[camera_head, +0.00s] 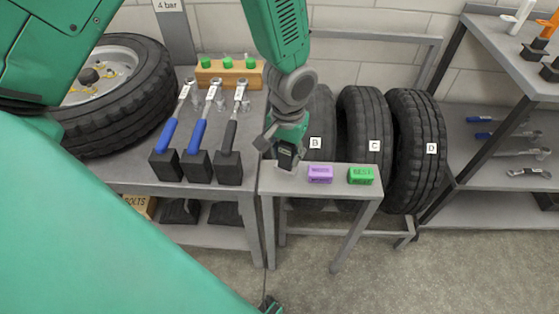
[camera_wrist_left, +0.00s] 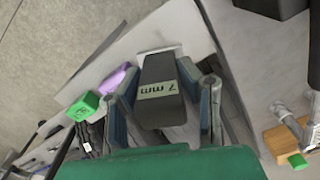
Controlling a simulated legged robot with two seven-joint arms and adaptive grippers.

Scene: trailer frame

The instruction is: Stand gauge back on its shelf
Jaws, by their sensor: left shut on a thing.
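My left gripper (camera_head: 284,143) is shut on the gauge (camera_head: 287,157), a small dark block, at the left end of a small grey shelf top (camera_head: 310,189). In the left wrist view the gauge (camera_wrist_left: 158,75) is black with a pale "7 mm" label, between the fingers of my left gripper (camera_wrist_left: 160,90). A pale patch shows on the surface by its far end. I cannot tell whether the gauge touches the shelf. A purple block (camera_head: 320,173) and a green block (camera_head: 361,175) stand to its right. My right gripper is not identifiable in view.
A workbench (camera_head: 205,197) at the left bears a tyre (camera_head: 120,110), several torque wrenches in black holders and a wooden rack (camera_head: 228,77). Tyres B, C and D (camera_head: 417,150) stand behind the shelf. A wrench rack (camera_head: 500,155) is at the right. The floor in front is clear.

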